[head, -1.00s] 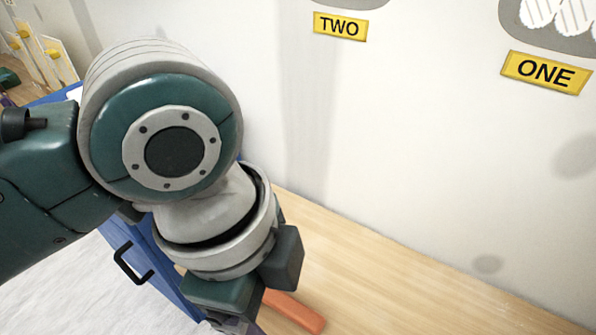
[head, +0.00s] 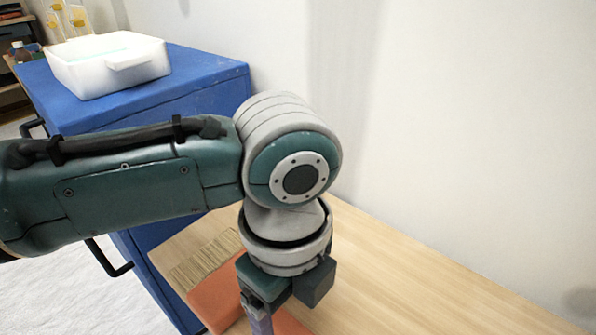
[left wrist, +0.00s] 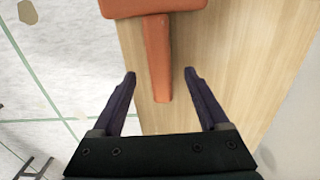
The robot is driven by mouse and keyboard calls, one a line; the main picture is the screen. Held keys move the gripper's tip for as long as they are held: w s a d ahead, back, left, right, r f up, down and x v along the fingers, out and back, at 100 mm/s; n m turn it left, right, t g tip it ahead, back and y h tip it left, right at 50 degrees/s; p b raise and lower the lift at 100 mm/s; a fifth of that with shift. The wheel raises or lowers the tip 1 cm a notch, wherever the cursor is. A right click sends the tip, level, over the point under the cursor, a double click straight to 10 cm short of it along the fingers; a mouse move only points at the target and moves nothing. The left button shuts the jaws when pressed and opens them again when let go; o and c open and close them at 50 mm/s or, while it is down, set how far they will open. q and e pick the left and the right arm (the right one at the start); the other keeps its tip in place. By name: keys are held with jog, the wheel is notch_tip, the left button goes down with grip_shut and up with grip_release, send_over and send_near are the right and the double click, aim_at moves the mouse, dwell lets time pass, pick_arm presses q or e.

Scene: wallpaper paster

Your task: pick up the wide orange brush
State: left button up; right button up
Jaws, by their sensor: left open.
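The wide orange brush (head: 213,298) lies on the wooden tabletop, with its tan bristles pointing to the upper left in the head view. My left gripper (head: 258,325) is above it, and my wrist hides part of the brush. In the left wrist view the orange handle (left wrist: 157,62) runs down between the two open fingers of my left gripper (left wrist: 160,75), with a gap on each side. Part of the brush's wide orange head shows at the top edge there. My right gripper is in neither view.
The wooden tabletop (head: 390,270) is clear to the right of my arm, up to the pale wall (head: 450,120). A blue cabinet (head: 210,78) stands at the back left with a white tray (head: 90,78) on it.

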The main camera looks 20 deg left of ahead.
aim_at(286, 325)
pick_arm(q)
jog(key=f, duration=0.1)
jog(key=f+b, duration=0.1)
jog(key=f, duration=0.1)
jog(key=f+b, duration=0.1)
jog(key=shift+a+f, duration=0.4)
jog(key=shift+r, duration=0.1)
jog(key=shift+w, duration=0.1)
grip_shut()
